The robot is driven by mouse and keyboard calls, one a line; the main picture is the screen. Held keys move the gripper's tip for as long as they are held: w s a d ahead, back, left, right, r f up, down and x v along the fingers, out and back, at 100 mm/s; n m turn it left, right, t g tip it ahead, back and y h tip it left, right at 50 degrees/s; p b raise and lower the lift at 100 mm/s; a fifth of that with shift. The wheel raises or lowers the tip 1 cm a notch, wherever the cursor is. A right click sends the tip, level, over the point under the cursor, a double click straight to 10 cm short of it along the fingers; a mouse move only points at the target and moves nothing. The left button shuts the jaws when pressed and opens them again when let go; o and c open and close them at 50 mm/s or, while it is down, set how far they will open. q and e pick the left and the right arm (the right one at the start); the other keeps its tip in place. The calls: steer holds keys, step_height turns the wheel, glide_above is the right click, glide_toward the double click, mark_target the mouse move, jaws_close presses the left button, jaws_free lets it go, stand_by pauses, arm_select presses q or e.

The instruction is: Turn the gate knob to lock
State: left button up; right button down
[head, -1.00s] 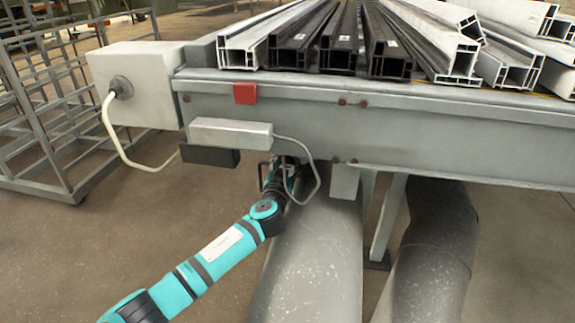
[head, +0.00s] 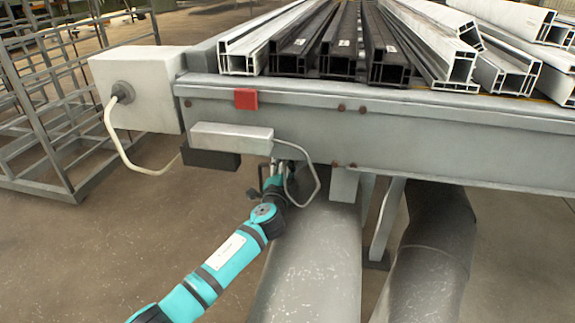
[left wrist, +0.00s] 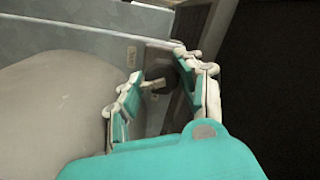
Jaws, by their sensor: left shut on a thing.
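The gate knob (left wrist: 160,77) is a dark round piece with a pale bar on it, in the middle of the left wrist view. It sits near a small pale label (left wrist: 131,58) with marks too small to read. My left gripper (left wrist: 165,90) has one finger on each side of the knob and is shut on it. In the head view my left gripper (head: 279,178) reaches up under the front edge of the bench (head: 310,125). The knob is hidden there by the bench and my arm. My right gripper is in neither current view.
A grey box (head: 232,138) with a looping cable (head: 318,180) hangs on the bench front, close to my gripper. Thick pipes (head: 315,255) run below the bench. Several profiles (head: 345,45) lie on top. A metal rack (head: 45,130) stands at left.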

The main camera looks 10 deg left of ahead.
arm_select(q)
steer(key=m, duration=0.2)
steer(key=shift+m+p, duration=0.3)
steer(key=shift+m, duration=0.4)
steer(key=shift+f+m+p, duration=0.15)
steer(key=shift+m+p, duration=0.25)
steer(key=shift+m, duration=0.8)
arm_select(e)
steer(key=shift+x, duration=1.55)
arm_select(q)
steer(key=o, duration=1.2)
steer(key=shift+c, duration=0.2)
steer(key=s, duration=1.2)
